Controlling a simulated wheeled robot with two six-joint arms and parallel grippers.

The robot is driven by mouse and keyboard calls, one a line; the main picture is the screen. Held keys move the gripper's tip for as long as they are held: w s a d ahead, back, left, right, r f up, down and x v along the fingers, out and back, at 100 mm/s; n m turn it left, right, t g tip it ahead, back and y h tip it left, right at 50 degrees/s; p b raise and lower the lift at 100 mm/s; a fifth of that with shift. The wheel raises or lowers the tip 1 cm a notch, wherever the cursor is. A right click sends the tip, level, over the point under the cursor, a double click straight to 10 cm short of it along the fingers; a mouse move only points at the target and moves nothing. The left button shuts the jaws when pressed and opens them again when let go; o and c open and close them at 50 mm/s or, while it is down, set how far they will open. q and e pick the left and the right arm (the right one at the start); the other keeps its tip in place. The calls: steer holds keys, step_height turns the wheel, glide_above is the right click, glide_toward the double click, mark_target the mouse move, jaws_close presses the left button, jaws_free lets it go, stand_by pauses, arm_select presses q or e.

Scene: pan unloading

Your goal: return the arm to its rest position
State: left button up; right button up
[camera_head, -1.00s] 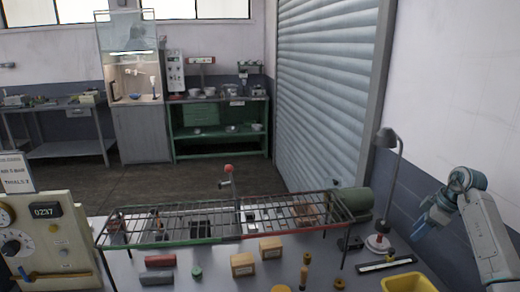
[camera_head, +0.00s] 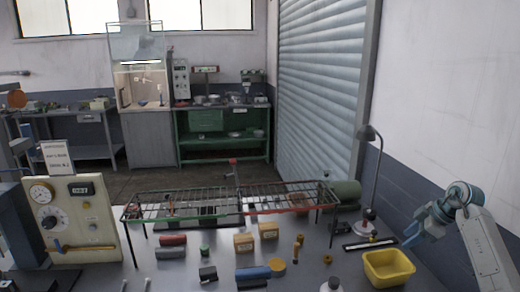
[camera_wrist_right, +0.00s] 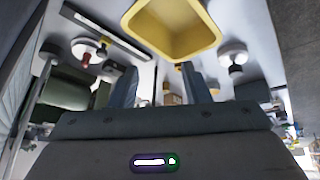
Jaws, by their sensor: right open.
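My right arm comes in from the right in the head view. Its blue-fingered gripper (camera_head: 408,238) hangs above the table's right side, up and to the right of a yellow bin (camera_head: 388,268). In the wrist view its two fingers (camera_wrist_right: 164,85) are apart with nothing between them. The yellow bin also shows in the wrist view (camera_wrist_right: 172,52), beyond the fingertips, and looks empty. My left gripper is in neither view.
A wire rack (camera_head: 235,203) stands across the table. Wooden blocks (camera_head: 268,230), cylinders and small parts lie in front of it. A gauge panel (camera_head: 72,215) stands left; a grey lamp (camera_head: 370,180) stands behind the bin. A shutter and wall bound the right side.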

steer(key=s+a+r+n+t+y, duration=0.15)
steer(key=a+t+y, duration=0.25)
steer(key=a+t, duration=0.45)
steer(key=a+r+n+t+y, duration=0.1)
steer(key=a+r+t+y, duration=0.3)
steer(key=a, duration=0.7)
steer(key=s+d+f+m+g+h, duration=0.1)
steer(key=s+d+f+m+h, duration=0.2)
steer(key=s+f+m+h, duration=0.55)
steer(key=s+d+f+m+g+h, duration=0.2)
steer(key=s+d+f+m+h, duration=0.1)
steer(key=s+f+m+h, duration=0.55)
steer(key=s+a+f+n+g+y, duration=0.1)
steer(key=s+a+f+g, duration=0.2)
steer(key=s, duration=0.4)
steer(key=s+a+f+n+g+y, duration=0.1)
steer(key=s+a+f+n+g, duration=0.2)
steer(key=s, duration=0.5)
steer(key=s+a+f+g+y, duration=0.2)
steer(key=s+f+g, duration=0.15)
steer(key=s, duration=0.35)
step_height(320, 180, down, 28)
steer(key=d+g, duration=0.2)
steer(key=s+d+f+g, duration=0.1)
steer(key=s+f, duration=1.8)
steer(key=f, duration=0.2)
steer(key=shift+d+f+b, duration=0.3)
steer(key=shift+b, duration=0.05)
